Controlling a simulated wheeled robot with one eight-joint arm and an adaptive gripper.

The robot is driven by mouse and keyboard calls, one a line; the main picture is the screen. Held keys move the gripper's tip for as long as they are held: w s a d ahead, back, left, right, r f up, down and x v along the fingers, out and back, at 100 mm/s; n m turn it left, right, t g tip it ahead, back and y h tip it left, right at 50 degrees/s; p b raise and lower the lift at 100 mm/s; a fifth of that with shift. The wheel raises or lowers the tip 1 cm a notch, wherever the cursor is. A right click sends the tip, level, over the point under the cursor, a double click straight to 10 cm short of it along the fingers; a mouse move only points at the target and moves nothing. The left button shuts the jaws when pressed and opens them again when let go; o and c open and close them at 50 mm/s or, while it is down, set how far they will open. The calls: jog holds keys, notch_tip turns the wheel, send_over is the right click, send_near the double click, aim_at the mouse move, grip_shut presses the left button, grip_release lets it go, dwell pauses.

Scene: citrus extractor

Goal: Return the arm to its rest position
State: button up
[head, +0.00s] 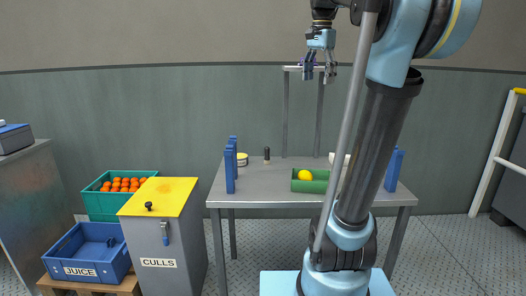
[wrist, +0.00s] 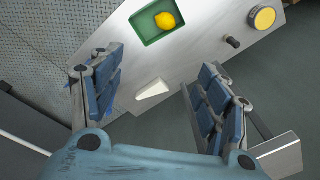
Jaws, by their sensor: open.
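My gripper (head: 320,68) is raised high above the back of the grey table (head: 268,188) in the head view, fingers pointing down. In the wrist view my gripper (wrist: 155,98) has its two blue-padded fingers spread wide apart with nothing between them touching. A yellow lemon (head: 305,175) lies in a green tray (head: 310,187) on the table; the lemon (wrist: 165,20) and tray (wrist: 150,38) also show in the wrist view. A white wedge-shaped piece (wrist: 152,90) lies on the table below the fingers. In the head view my arm hides part of the table's right side.
A grey bin (head: 165,240) marked CULLS has a yellow lid (head: 160,195). A blue JUICE crate (head: 88,260) and a green crate (head: 100,205) of oranges stand left. Blue posts (head: 230,170) stand on the table. A metal frame (head: 285,115) rises behind it.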

jog(key=s+f+n, duration=0.3)
jog(key=s+f, duration=0.4)
jog(key=f, duration=0.7)
jog(key=s+f+n, duration=0.4)
jog(key=s+f, duration=0.4)
jog(key=f, duration=0.5)
jog(key=s+f+n+t, duration=0.1)
jog(key=s+f+n, duration=0.2)
jog(key=s+f, duration=0.5)
notch_tip(320, 180, down, 7)
jog(key=shift+s+a+r+n, duration=0.15)
jog(key=shift+s+r+n, duration=0.05)
jog(key=shift+s+n, duration=0.1)
jog(key=shift+w, duration=0.1)
jog(key=shift+w+f, duration=0.2)
jog(key=shift+w, duration=0.25)
jog(key=shift+o, duration=0.3)
